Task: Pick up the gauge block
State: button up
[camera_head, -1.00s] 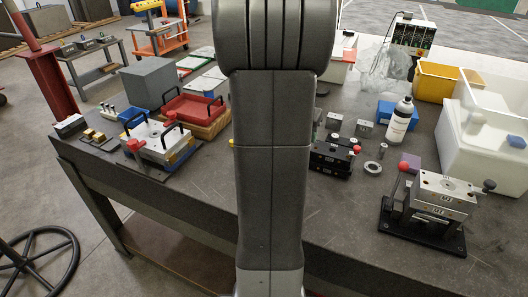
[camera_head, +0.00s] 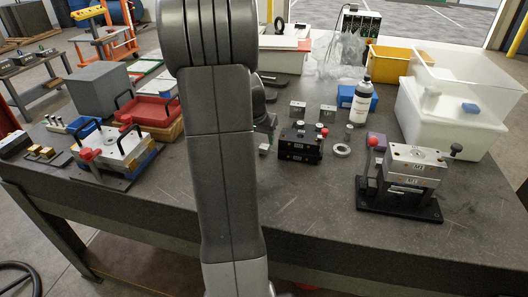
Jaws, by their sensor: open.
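Two small grey metal blocks stand on the dark bench right of my arm, a left one (camera_head: 297,107) and a right one (camera_head: 327,114). A smaller pale block (camera_head: 264,149) lies close to my arm, left of a black fixture (camera_head: 299,143) with a red knob. I cannot tell for sure which of these is the gauge block. My arm runs up the picture left of them, and its dark wrist part shows just behind it. My gripper is hidden behind the arm, so its place relative to the blocks does not show.
A mould base (camera_head: 118,150) is at left. The front middle bench is clear.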

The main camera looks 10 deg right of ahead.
aim_at(264, 146)
jog(key=b+x, duration=0.1)
jog(key=x, duration=0.4)
jog(key=shift+s+d, duration=0.1)
jog(key=shift+s, duration=0.05)
jog(key=shift+r, duration=0.1)
grip_shut()
